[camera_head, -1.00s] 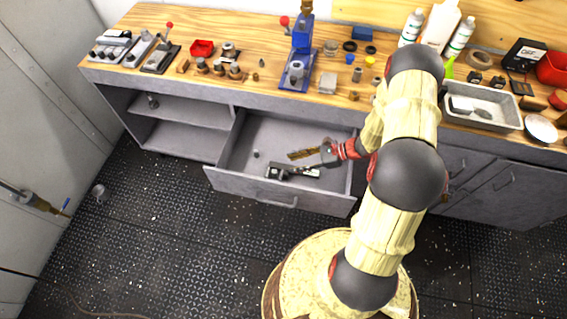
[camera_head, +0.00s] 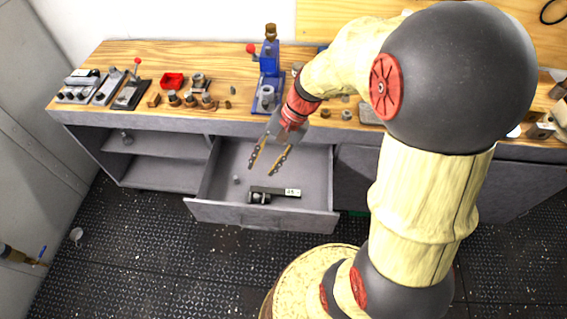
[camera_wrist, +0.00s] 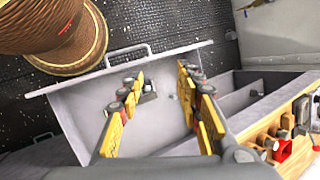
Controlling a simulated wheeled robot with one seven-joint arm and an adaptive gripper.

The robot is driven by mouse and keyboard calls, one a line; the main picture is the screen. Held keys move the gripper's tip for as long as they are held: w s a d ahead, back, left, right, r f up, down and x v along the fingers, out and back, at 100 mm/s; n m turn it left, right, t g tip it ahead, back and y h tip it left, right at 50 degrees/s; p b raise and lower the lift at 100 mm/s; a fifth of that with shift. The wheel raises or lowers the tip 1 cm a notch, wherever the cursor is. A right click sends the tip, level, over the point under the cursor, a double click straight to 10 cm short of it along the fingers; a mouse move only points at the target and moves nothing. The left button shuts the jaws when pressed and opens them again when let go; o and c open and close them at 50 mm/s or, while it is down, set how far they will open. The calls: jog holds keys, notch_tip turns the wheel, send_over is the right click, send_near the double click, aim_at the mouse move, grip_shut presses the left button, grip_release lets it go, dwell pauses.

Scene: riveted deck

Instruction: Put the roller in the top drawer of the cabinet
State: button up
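The top drawer (camera_head: 313,172) of the cabinet (camera_head: 357,185) is pulled open. In it, near the front, lies a dark object with a pale label and a dark rounded end (camera_head: 262,197), which looks like the roller. My gripper (camera_head: 262,169) is open and empty, above the drawer and behind this object, apart from it. In the wrist view my gripper (camera_wrist: 160,76) shows its fingers spread over the drawer (camera_wrist: 80,103). Part of the dark object (camera_wrist: 149,93) shows beside the left finger; the rest is hidden.
A small grey piece (camera_head: 236,180) lies in the drawer. A blue press (camera_head: 269,62) and several metal parts stand on the wooden bench top (camera_head: 220,67) above. An open shelf (camera_head: 160,175) is left of the drawer.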

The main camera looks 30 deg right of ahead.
jog(key=s+a+r+n+t+h, duration=0.1)
jog(key=s+r+n+t+h, duration=0.4)
jog(key=s+r+n, duration=0.4)
jog(key=s+r, duration=0.3)
jog(key=r, duration=0.3)
jog(key=shift+s+r+h, duration=0.25)
jog(key=shift+h, duration=0.15)
